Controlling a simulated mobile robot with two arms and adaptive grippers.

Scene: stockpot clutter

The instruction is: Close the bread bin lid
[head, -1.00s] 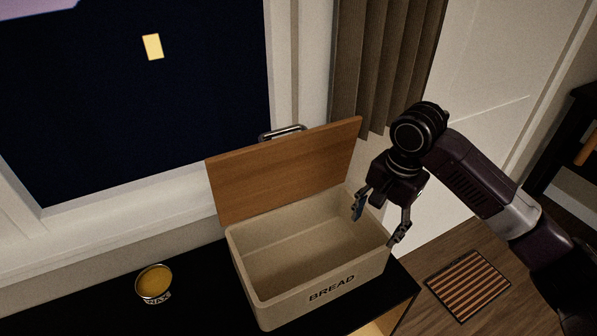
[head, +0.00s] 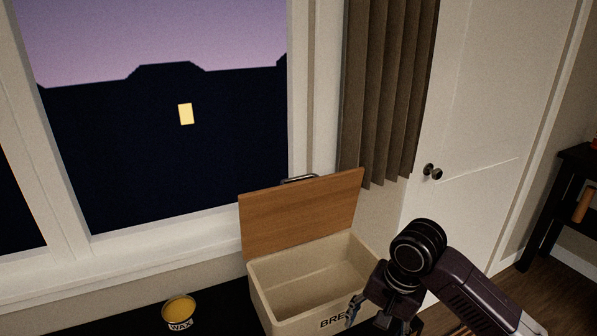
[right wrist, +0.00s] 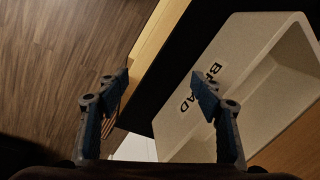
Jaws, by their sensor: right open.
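The bread bin (head: 308,288) is a cream box marked BREAD, standing open on a dark counter. Its brown wooden lid (head: 302,213) stands raised at the back, leaning slightly backward, with a metal handle (head: 299,179) behind its top edge. My right gripper (head: 378,318) is open and empty by the bin's front right corner, hiding part of the lettering. The right wrist view shows its two fingers apart (right wrist: 163,84), with the bin (right wrist: 225,95) close to the right finger; contact cannot be told. My left gripper is out of view.
A yellow-topped WAX tin (head: 179,312) stands on the counter left of the bin. A window (head: 170,150) and curtain (head: 388,90) are behind. A white door (head: 470,120) and a dark shelf (head: 550,205) are at the right. Wood floor (right wrist: 60,60) lies beyond the counter edge.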

